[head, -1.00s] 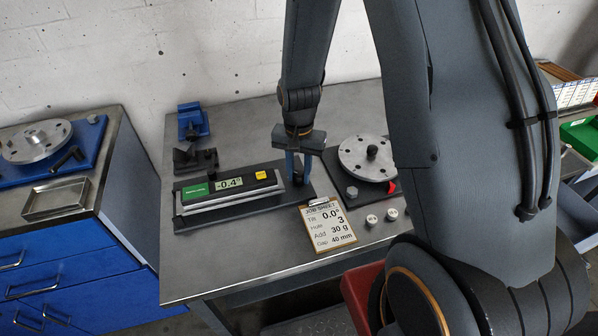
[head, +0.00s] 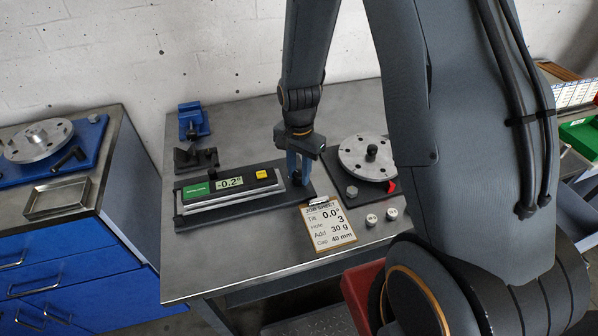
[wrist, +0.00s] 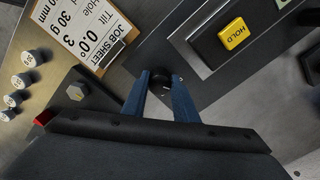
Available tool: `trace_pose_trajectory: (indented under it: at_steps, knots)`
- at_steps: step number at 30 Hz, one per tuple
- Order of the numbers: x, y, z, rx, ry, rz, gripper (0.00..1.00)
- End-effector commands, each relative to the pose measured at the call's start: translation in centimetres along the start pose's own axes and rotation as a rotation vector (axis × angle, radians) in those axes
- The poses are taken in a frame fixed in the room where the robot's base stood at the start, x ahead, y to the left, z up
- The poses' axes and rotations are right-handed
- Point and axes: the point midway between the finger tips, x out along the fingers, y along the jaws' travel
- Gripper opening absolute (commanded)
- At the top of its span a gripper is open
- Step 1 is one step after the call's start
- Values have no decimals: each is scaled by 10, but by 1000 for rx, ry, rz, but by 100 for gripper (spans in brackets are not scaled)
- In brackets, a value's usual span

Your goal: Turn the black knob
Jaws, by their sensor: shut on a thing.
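The black knob (wrist: 160,82) stands at the right end of the dark base plate, beside the digital level. My gripper (wrist: 160,88) points down with its two blue fingers closed around the knob, which is partly hidden between them. In the head view my gripper (head: 298,175) stands over the right end of the plate. The digital level (head: 205,198) lies on the plate, and its display (head: 229,183) reads -0.2°. The job sheet (head: 327,226) gives Tilt 0.0°, Hole 3, Add 30 g and Gap 40 mm.
A yellow HOLD button (wrist: 234,33) is on the level near my fingers. A rotor disc (head: 366,155) on its dark plate stands close at the right. White weights (head: 371,220) lie in front of it. A blue vise (head: 193,121) stands at the back left.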

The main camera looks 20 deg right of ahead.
Motion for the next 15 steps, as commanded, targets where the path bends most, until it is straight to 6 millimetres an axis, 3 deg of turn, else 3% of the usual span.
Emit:
trace_pose_trajectory:
  at_steps: [3, 4, 6, 15]
  knots:
    - [-1, -1, -2, 0, 2, -3, 4]
    - [-1, -1, -2, 0, 2, -3, 31]
    - [-1, -1, -1, 0, 2, -2, 43]
    - [-1, -1, 0, -2, 1, -1, 45]
